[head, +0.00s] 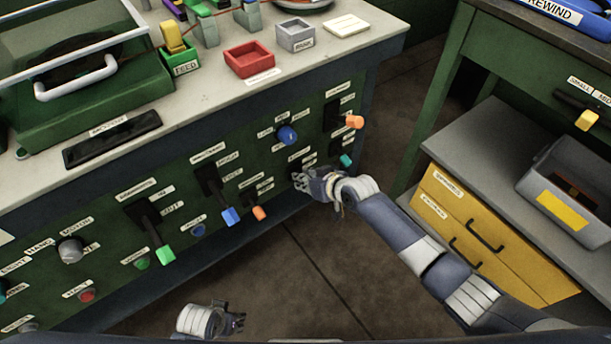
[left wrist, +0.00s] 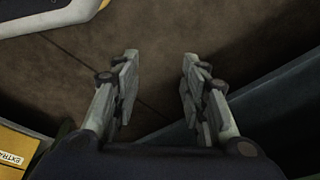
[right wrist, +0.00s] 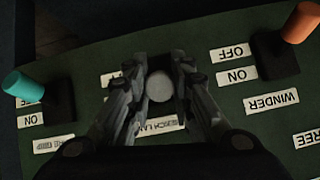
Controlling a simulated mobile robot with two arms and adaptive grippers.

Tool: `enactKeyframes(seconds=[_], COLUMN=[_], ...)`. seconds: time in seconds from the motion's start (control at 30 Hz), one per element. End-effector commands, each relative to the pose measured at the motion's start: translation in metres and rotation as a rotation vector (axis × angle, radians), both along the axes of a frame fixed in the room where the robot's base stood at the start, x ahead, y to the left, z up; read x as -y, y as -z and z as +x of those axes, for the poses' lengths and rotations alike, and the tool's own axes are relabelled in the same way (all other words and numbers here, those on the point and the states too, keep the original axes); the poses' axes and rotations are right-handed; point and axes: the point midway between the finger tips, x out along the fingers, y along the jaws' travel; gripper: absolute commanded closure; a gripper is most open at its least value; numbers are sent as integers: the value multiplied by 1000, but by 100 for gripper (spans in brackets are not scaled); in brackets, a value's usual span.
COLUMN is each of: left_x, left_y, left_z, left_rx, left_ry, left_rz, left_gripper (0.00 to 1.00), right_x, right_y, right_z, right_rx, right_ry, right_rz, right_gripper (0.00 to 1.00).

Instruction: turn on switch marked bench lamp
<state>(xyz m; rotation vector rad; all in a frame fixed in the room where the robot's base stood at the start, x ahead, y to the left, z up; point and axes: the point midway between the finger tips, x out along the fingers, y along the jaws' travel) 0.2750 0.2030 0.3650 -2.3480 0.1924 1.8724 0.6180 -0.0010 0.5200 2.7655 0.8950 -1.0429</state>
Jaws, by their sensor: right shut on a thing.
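In the right wrist view, a switch lever with a pale round tip (right wrist: 160,87) stands between the fingers of my right gripper (right wrist: 158,90). The gripper is shut on it. A label partly hidden behind the fingers, upside down here, seems to read BENCH LAMP (right wrist: 163,124). The switch base is hidden, so I cannot tell its on or off position. In the head view my right gripper (head: 310,182) is at the lower right of the green panel (head: 110,205). My left gripper (head: 238,323) is low over the floor; its fingers in the left wrist view (left wrist: 158,85) are apart and empty.
A teal-tipped switch (right wrist: 40,93) and an orange-tipped switch marked WINDER (right wrist: 280,45) flank the held lever. Blue (head: 231,216), orange (head: 259,212) and green (head: 164,254) levers sit farther left. A yellow drawer unit (head: 480,245) stands at the right. The floor between is clear.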

Motion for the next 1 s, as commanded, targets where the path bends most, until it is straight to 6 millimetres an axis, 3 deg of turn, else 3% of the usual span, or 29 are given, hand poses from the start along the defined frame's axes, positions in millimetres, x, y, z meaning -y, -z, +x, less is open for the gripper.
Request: enactKeyframes(seconds=[0.3, 0.83, 0.87, 0.9, 0.93, 1.0], left_x=[-1, -2, -2, -2, -2, -2], left_y=[27, 33, 33, 33, 33, 33], left_z=[-13, -15, -15, -15, -15, -15], left_rx=[-17, -19, -19, -19, -20, -20], left_ry=[3, 4, 4, 4, 4, 4], left_rz=[2, 2, 2, 2, 3, 3], left_gripper=[60, 60, 60, 60, 60, 60], right_x=[0, 0, 0, 0, 0, 0], right_y=[-1, -1, -1, -1, -1, -1], right_z=[0, 0, 0, 0, 0, 0], right_rx=[-32, -37, -37, -37, -36, -36], right_ry=[0, 0, 0, 0, 0, 0], right_rz=[-23, -27, -27, -27, -27, -27], right_gripper=[100, 100, 74, 65, 59, 58])
